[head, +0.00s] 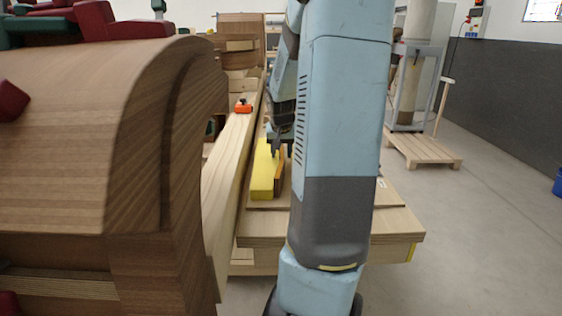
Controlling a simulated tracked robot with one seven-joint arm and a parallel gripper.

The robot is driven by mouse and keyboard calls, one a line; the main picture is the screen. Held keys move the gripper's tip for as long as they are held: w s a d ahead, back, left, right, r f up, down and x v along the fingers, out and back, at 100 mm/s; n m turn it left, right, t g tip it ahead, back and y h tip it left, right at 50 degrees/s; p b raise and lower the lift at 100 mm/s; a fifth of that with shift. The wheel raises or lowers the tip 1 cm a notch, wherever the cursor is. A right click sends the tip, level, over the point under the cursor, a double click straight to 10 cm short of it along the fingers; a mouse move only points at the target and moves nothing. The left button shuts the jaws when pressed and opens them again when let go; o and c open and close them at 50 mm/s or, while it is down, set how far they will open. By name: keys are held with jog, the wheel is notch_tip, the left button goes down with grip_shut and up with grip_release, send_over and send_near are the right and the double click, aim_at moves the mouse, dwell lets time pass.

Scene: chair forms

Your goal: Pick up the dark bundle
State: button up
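I cannot clearly make out a dark bundle in the head view. A small dark shape (270,131) shows beside my gripper, but I cannot tell whether it is the bundle. My gripper (281,148) points down at the far end of a yellow block (262,178), over the wooden bench (395,222). Its dark fingers are small and partly hidden by my blue-grey arm, so I cannot tell whether they are open or hold anything.
A large curved wooden form (75,120) with dark red and green clamps fills the left. A long pale beam (228,165) runs beside it, with an orange tool (243,107) on top. A pallet (422,150) stands at right, with open floor in front.

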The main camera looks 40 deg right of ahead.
grip_shut()
